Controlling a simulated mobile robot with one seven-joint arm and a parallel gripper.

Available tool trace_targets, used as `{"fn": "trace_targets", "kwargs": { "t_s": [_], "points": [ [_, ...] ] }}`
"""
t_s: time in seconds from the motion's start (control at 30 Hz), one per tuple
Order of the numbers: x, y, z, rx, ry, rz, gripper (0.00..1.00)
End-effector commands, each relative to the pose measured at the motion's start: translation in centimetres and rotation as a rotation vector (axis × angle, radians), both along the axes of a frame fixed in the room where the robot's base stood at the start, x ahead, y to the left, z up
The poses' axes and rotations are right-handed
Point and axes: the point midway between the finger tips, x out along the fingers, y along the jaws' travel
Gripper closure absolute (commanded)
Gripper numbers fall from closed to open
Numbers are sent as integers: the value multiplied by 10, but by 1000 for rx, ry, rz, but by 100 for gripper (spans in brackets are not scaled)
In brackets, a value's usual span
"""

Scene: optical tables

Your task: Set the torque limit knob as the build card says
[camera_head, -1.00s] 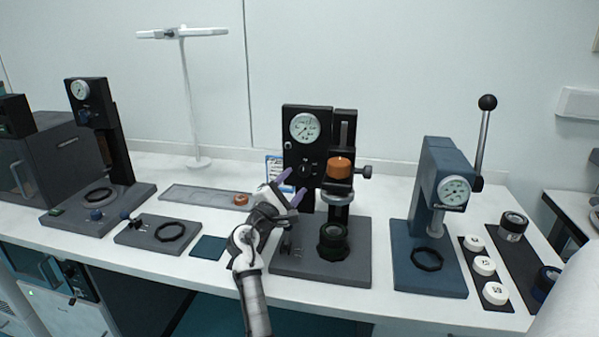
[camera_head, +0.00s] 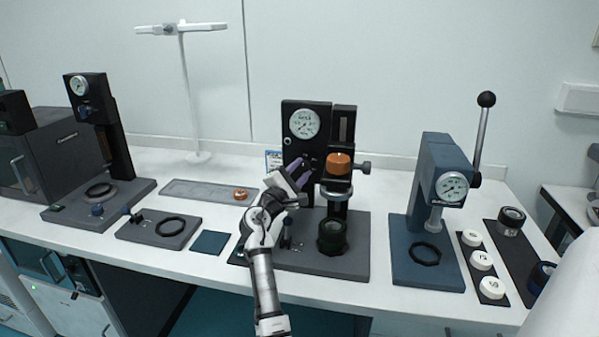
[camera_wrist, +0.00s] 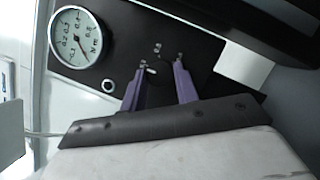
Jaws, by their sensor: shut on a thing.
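The torque limit knob (camera_wrist: 158,72) is a small black knob on the black upright panel of the middle station, below its round white dial (camera_head: 305,123). In the wrist view it sits between my gripper's purple fingers, with a small white mark and printed numbers beside it. My gripper (camera_head: 302,172) is shut on the knob. In the head view my fingers largely hide the knob. The build card (camera_head: 273,160) is a small white and blue sheet behind my gripper, partly covered. Its writing is too small to read.
An orange knob (camera_head: 340,163) sits on the middle station's column, right of my gripper. A blue lever press (camera_head: 430,210) stands further right. A grey tray (camera_head: 200,190) and a dark teal mat (camera_head: 210,242) lie to the left. Bare white table shows between the stations.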

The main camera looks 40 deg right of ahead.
Motion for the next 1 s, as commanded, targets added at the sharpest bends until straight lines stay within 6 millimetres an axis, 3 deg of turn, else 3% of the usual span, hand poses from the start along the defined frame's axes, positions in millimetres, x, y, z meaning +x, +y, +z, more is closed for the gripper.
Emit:
{"fn": "trace_targets", "kwargs": {
  "t_s": [0.47,1.0],
  "points": [
    [1,1,0,73,-87,0,92],
    [1,2,5,388,-452,0,92]
  ]
}}
